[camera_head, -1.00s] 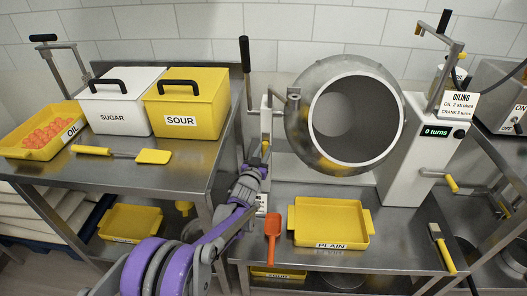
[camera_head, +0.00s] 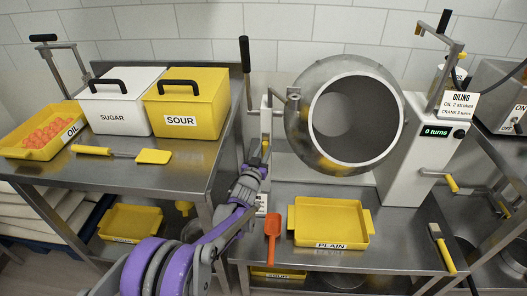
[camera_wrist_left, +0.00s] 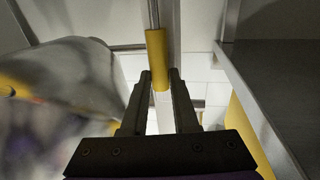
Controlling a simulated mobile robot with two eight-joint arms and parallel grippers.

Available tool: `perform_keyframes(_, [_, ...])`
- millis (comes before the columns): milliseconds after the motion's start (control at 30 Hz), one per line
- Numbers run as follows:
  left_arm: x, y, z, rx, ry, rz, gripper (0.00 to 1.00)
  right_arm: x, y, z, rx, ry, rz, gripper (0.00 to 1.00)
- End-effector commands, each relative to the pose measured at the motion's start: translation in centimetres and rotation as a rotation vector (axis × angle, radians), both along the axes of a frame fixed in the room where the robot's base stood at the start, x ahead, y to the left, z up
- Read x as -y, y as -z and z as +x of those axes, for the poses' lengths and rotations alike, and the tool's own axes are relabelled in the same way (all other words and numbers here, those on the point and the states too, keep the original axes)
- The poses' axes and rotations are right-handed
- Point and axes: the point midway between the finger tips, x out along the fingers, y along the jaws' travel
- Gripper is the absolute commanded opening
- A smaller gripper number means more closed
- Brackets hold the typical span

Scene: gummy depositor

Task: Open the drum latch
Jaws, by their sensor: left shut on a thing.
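The drum (camera_head: 299,135) is a grey metal barrel tilted with its round mouth facing me. A light upright post stands at its left, with a small yellow latch handle (camera_head: 265,147). My left gripper (camera_head: 260,164) reaches up to this handle from below. In the left wrist view, the yellow handle (camera_wrist_left: 156,47) hangs from a thin rod, its lower end between the fingertips of my left gripper (camera_wrist_left: 160,78). The gripper is shut on it. The blurred drum side (camera_wrist_left: 75,90) fills the left of that view. My right gripper is not in view.
A yellow tray labelled PLAIN (camera_head: 331,224) and an orange scoop (camera_head: 272,235) lie on the table below the drum. A tall black-gripped lever (camera_head: 245,62) rises beside the post. SUGAR (camera_head: 118,105) and SOUR (camera_head: 185,108) bins stand on the left table.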

Motion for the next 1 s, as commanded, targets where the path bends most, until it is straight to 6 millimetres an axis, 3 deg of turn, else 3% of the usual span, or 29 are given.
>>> perform_keyframes(367, [0.0, 0.7, -1.2, 0.125, 0.000, 0.000, 0.00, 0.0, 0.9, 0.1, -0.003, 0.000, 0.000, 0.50])
perform_keyframes(1000, [0.0, 3.0, -4.7, 0.549, -0.001, -0.001, 0.00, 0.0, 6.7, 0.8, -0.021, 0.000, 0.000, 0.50])
